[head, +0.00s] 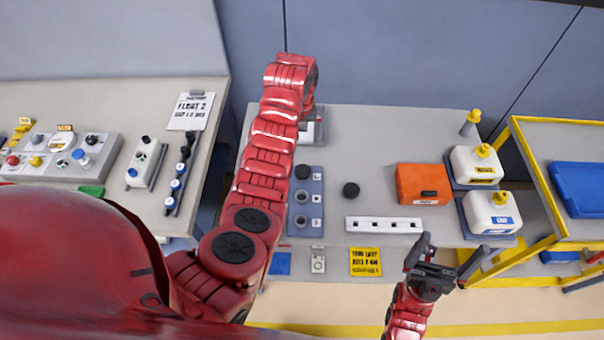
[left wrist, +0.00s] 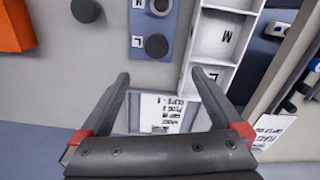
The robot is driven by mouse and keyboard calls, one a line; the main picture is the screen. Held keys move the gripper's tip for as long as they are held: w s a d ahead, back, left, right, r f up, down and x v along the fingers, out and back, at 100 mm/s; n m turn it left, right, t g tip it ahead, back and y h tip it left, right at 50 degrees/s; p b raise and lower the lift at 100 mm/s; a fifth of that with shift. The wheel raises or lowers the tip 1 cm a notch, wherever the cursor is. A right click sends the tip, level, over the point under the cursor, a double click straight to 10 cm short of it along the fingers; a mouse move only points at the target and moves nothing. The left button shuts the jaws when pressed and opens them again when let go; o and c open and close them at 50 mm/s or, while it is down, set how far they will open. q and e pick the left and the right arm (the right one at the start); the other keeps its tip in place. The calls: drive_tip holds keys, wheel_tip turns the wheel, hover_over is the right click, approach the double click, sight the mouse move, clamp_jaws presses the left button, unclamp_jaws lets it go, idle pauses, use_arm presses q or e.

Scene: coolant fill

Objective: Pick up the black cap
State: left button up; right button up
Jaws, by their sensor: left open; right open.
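A round black cap (head: 351,190) lies alone on the grey table in the head view, between the blue board and the orange box. It also shows at the top left of the left wrist view (left wrist: 85,10). Another black disc (head: 303,171) sits at the L position of the blue board (head: 317,199); it shows in the left wrist view too (left wrist: 156,46). My left gripper (left wrist: 161,79) is open and empty, with both cap and disc beyond its fingertips. In the head view my arm hides it. My right gripper (head: 449,252) is open and empty at the table's front right.
An orange box (head: 423,184) and two white jugs (head: 476,166) with yellow caps stand right of the cap. A white strip with holes (head: 384,225) lies in front of it. A white compartment tray (left wrist: 215,45) is beside the blue board. The table behind the cap is clear.

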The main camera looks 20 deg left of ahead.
use_arm(q)
drive_tip(key=b, duration=0.6)
hover_over(302, 169)
wheel_tip(302, 169, down, 8)
drive_tip(key=shift+s+a+f, duration=0.15)
drive_tip(key=shift+f, duration=0.6)
drive_tip(key=f+p, duration=0.3)
drive_tip(key=shift+d+f, duration=0.15)
drive_tip(key=shift+d, duration=0.05)
drive_tip(key=shift+f+p, duration=0.35)
drive_tip(key=shift+f, duration=0.55)
drive_tip(key=c, duration=1.5)
drive_tip(key=shift+c, duration=0.2)
